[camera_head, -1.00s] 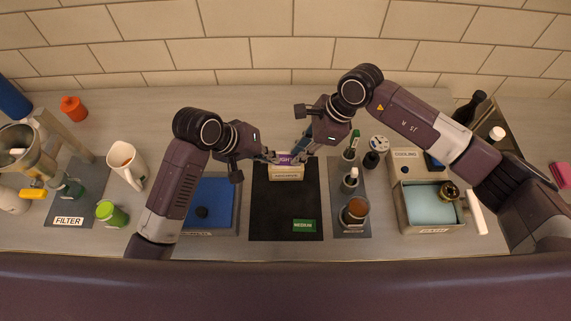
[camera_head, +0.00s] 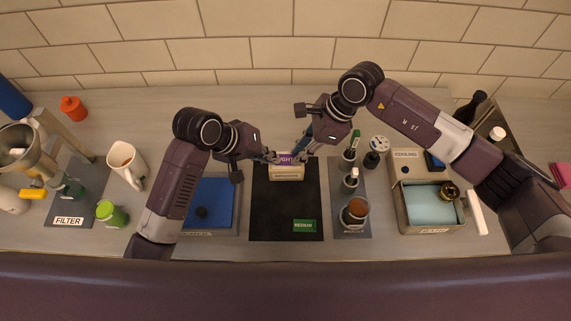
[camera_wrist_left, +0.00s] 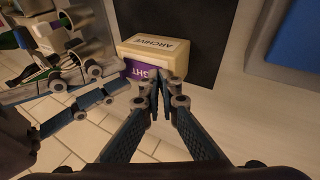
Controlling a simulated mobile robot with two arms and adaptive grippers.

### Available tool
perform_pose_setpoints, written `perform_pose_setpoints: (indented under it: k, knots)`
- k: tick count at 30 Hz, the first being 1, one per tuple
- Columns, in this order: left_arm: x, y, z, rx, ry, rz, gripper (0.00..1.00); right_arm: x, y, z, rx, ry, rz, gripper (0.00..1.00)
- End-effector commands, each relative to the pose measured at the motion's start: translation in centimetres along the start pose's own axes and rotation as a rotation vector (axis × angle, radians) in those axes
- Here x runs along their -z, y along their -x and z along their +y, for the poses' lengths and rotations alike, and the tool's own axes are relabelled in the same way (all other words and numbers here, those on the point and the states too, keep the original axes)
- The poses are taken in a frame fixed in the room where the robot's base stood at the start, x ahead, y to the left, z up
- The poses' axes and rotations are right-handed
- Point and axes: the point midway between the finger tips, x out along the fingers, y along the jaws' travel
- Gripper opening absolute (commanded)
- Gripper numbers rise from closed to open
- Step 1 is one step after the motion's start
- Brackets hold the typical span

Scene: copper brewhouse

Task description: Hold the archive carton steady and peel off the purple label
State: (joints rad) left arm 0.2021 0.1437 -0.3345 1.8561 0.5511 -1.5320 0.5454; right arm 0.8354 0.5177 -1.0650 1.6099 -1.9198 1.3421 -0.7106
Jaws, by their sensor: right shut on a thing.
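The archive carton (camera_head: 287,173) is a small cream box at the back edge of the black mat. A purple label (camera_head: 285,158) with white letters is on its far side. In the left wrist view the carton (camera_wrist_left: 160,47) shows its ARCHIVE tag, and the purple label (camera_wrist_left: 138,70) is partly hidden by fingers. My right gripper (camera_head: 303,153) is shut on the carton at its right end. My left gripper (camera_wrist_left: 161,78) has its fingertips close together at the label's left end, with only a narrow gap. Whether they pinch the label is hidden.
The black mat (camera_head: 277,212) carries a green tag (camera_head: 304,226). A blue-topped tray (camera_head: 222,196) lies to the left, and bottles stand on a grey strip (camera_head: 350,222) to the right. A cooling box (camera_head: 428,232) is further right. The tiled wall is close behind.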

Motion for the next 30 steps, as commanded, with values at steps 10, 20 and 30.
perform_pose_setpoints:
  k: [10, 20, 30]
  knots:
    - [-0.7, -0.5, -0.5, 0.012, 0.004, -0.018, 0.0, -0.6, 1.0, -0.3, 0.008, 0.003, -0.008, 0.0]
    - [-0.6, -0.5, -0.6, 0.013, 0.005, -0.017, 0.0, -0.8, 1.6, -0.4, 0.01, 0.001, -0.008, 0.0]
    - [-0.6, -0.5, -0.7, 0.014, 0.005, -0.017, 0.0, -1.1, 2.3, -0.4, 0.01, 0.001, -0.008, 0.0]
